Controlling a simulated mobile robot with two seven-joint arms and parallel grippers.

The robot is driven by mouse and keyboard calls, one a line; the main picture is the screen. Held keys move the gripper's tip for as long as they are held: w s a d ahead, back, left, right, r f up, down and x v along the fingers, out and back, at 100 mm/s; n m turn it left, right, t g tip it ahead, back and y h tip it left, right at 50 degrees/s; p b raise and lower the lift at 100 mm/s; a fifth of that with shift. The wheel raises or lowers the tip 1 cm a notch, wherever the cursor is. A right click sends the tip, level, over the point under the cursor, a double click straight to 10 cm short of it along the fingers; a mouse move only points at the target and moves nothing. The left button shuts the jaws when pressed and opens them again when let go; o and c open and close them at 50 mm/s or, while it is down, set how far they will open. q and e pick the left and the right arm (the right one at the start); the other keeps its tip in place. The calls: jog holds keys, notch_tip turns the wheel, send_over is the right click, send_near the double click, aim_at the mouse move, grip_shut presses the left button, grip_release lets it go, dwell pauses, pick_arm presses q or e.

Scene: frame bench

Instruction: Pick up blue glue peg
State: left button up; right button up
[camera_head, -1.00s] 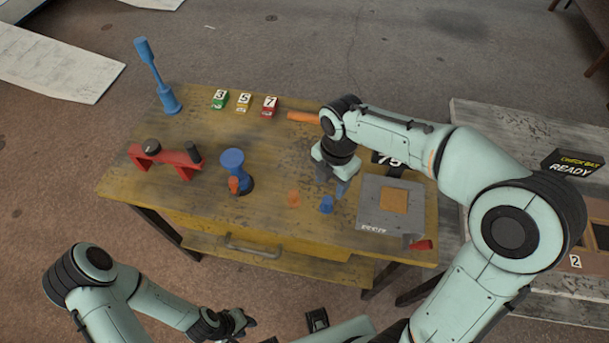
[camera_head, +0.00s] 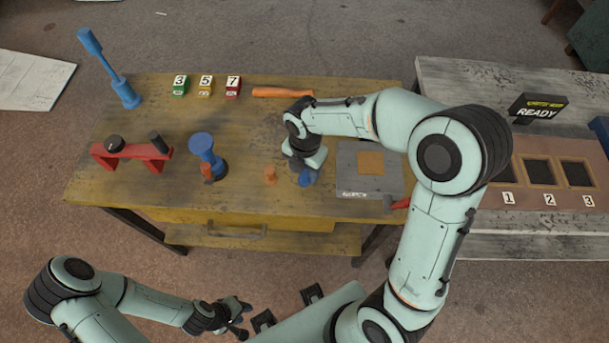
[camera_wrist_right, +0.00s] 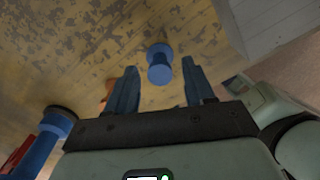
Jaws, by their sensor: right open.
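The blue glue peg (camera_wrist_right: 159,66) stands on the yellow wooden bench in the right wrist view, between and just beyond the open fingers of my right gripper (camera_wrist_right: 154,88). The fingers do not touch it there. In the head view the peg (camera_head: 306,178) shows in part just below my right gripper (camera_head: 304,168), which points down over it. My left gripper (camera_head: 241,318) is off the front of the bench, low in the head view, too small to tell its jaw state.
An orange peg (camera_head: 270,175) stands close left of the blue peg. A grey scale (camera_head: 350,182) with an orange square sits to the right. A blue stand (camera_head: 203,147), a red holder (camera_head: 132,153) and numbered blocks (camera_head: 206,87) are further left. An orange cylinder (camera_head: 283,92) lies behind.

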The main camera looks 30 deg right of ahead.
notch_tip(320, 180, down, 2)
jog(key=shift+f, duration=0.1)
grip_shut()
jog(key=shift+r, duration=0.2)
